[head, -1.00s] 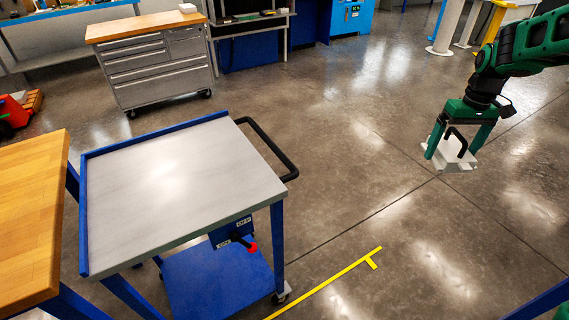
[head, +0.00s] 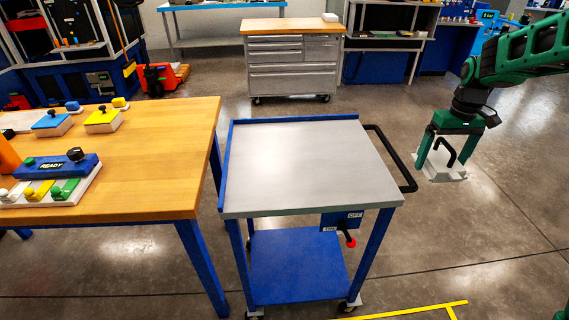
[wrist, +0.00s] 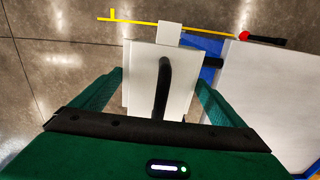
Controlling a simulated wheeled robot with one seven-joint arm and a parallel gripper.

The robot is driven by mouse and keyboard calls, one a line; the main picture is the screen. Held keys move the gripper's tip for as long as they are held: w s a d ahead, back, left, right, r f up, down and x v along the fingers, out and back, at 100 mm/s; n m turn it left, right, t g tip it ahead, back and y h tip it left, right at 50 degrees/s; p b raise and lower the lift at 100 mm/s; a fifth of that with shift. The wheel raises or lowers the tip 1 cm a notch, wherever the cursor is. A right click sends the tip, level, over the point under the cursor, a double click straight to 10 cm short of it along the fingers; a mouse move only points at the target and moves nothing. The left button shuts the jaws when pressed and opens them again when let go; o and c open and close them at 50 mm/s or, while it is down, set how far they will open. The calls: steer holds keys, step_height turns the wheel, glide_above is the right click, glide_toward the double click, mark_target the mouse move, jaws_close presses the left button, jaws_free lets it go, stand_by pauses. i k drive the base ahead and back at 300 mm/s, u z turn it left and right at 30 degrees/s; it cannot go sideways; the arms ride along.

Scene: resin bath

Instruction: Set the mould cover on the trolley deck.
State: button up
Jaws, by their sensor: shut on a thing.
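The mould cover (head: 440,173) is a white block with a black bent handle (head: 446,150) on top. My gripper (head: 445,160) is shut on it, with one green finger at each side, and holds it above the floor to the right of the trolley. In the wrist view the cover (wrist: 145,80) sits between the fingers (wrist: 160,85). The trolley deck (head: 305,155) is a bare grey top with a raised blue rim at its left and back. It also shows at the right of the wrist view (wrist: 270,90), beside the cover.
A black push handle (head: 400,165) sticks out from the trolley's right side, between deck and cover. An ON/OFF switch with a red knob (head: 350,242) is at the front. A wooden table (head: 150,170) with coloured blocks stands close on the left. Open floor lies right.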

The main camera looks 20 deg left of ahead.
mark_target(305, 166)
steer(key=u, duration=0.25)
steer(key=i, duration=1)
steer(key=z, duration=0.1)
